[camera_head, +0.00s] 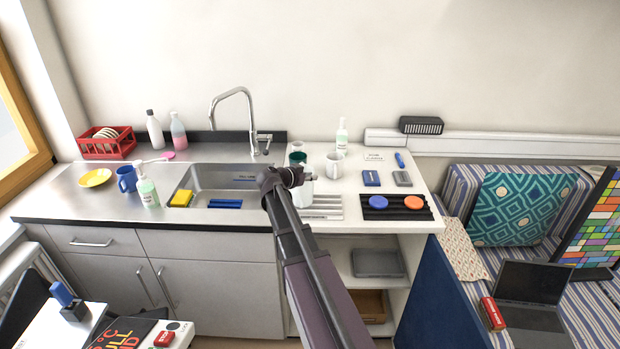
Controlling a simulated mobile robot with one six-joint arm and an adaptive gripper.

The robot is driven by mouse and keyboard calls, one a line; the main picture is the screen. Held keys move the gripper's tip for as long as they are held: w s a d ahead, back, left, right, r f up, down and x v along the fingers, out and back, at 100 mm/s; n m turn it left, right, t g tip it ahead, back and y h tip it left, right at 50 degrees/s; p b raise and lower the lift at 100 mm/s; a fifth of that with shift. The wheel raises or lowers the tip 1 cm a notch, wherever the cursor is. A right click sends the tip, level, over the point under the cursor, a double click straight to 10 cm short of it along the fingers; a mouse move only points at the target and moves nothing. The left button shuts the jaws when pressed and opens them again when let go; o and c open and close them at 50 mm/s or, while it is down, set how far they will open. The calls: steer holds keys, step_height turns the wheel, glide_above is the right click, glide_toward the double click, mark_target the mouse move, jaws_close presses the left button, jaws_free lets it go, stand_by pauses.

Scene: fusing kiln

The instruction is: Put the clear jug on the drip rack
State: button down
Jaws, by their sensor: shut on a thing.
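My gripper (308,179) is over the white counter just right of the sink, seen from behind my arm. It is shut on a pale, see-through thing, the clear jug (304,194), mostly hidden behind the gripper and arm. A rack of light grey slats (326,208) lies on the counter just right of and below the jug, partly covered by my arm. I take it as the drip rack. I cannot tell whether the jug touches the counter or the slats.
A white mug (333,167) and a dark green cup (297,158) stand close behind the gripper. A black slatted rack (408,213) with a blue and an orange disc lies to the right. The sink (222,180) is left. A soap bottle (342,137) stands behind.

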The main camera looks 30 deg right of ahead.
steer(key=shift+f, duration=0.1)
steer(key=c, duration=1)
jaws_free()
steer(key=shift+c, duration=0.2)
steer(key=o, duration=0.4)
steer(key=shift+r, duration=0.2)
steer(key=shift+s+a+r, duration=0.1)
steer(key=shift+s+a, duration=0.05)
steer(key=shift+a, duration=0.15)
steer(key=p+v, duration=0.4)
steer(key=v, duration=0.7)
steer(key=shift+a+p, duration=0.15)
steer(key=shift+p, duration=0.15)
steer(key=shift+s, duration=0.1)
